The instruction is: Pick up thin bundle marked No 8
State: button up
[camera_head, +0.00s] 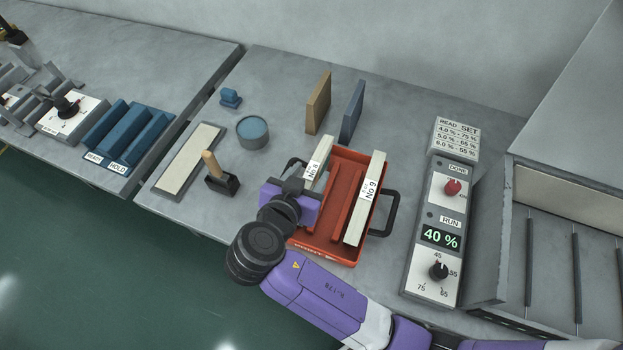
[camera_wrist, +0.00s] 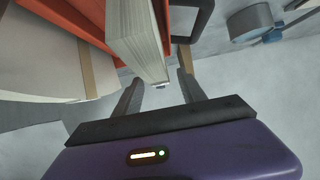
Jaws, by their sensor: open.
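The thin pale bundle labelled No 8 (camera_head: 318,160) stands at the left side of the red tray (camera_head: 327,250). My gripper (camera_head: 300,182) is at its near left part, and my purple wrist hides its lower end. In the wrist view my gripper (camera_wrist: 160,80) is open, and the end of a pale layered bundle (camera_wrist: 138,38) shows between and beyond the fingertips. I cannot tell whether the fingers touch it. A similar bundle labelled No 9 (camera_head: 365,200) lies at the tray's right side.
The tray has black handles (camera_head: 390,212) on both sides. A blue round cup (camera_head: 252,132), a wooden-handled tool (camera_head: 220,175) and two upright boards (camera_head: 318,103) stand nearby. A control panel (camera_head: 436,225) reading 40 % is to the right.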

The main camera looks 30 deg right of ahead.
jog(key=shift+x, duration=1)
grip_shut()
dwell(0.7)
